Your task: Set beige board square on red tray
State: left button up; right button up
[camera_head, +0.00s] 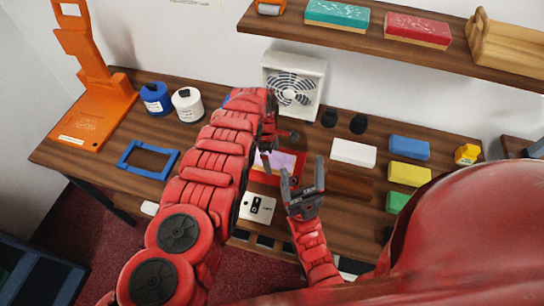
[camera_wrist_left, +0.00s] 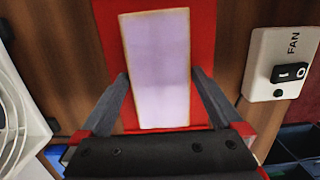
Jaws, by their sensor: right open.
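The board (camera_head: 281,160) has a pale lavender top and beige edges. In the left wrist view the board (camera_wrist_left: 156,75) lies over the red tray (camera_wrist_left: 203,30), slightly skewed to its sides; I cannot tell whether it rests flat. The tray (camera_head: 262,178) shows as a red rim in the head view, partly hidden by my left arm. My left gripper (camera_wrist_left: 158,74) has one fingertip against each long side of the board. In the head view my left gripper (camera_head: 270,152) is partly covered by its arm. My right gripper (camera_head: 302,173) is open and empty, just right of the tray.
A white fan (camera_head: 293,80) stands behind the tray. A switch plate (camera_head: 257,207) lies in front. A white block (camera_head: 353,152), a blue block (camera_head: 409,148) and a yellow block (camera_head: 409,174) lie to the right. A blue frame (camera_head: 148,159) and an orange stand (camera_head: 88,118) are left.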

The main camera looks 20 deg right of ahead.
pick_arm(q)
jog(key=r+p, duration=0.1)
jog(key=r, duration=0.1)
jog(key=r+p, duration=0.2)
jog(key=r, duration=0.1)
jog(key=r+p, duration=0.1)
jog(key=r, duration=0.1)
jog(key=shift+w+a+r+p, duration=0.3)
notch_tip(320, 180, up, 10)
jog(key=a+p, duration=0.1)
jog(key=shift+w+f+p, duration=0.15)
jog(key=shift+w+p, duration=0.15)
jog(key=shift+p, duration=0.1)
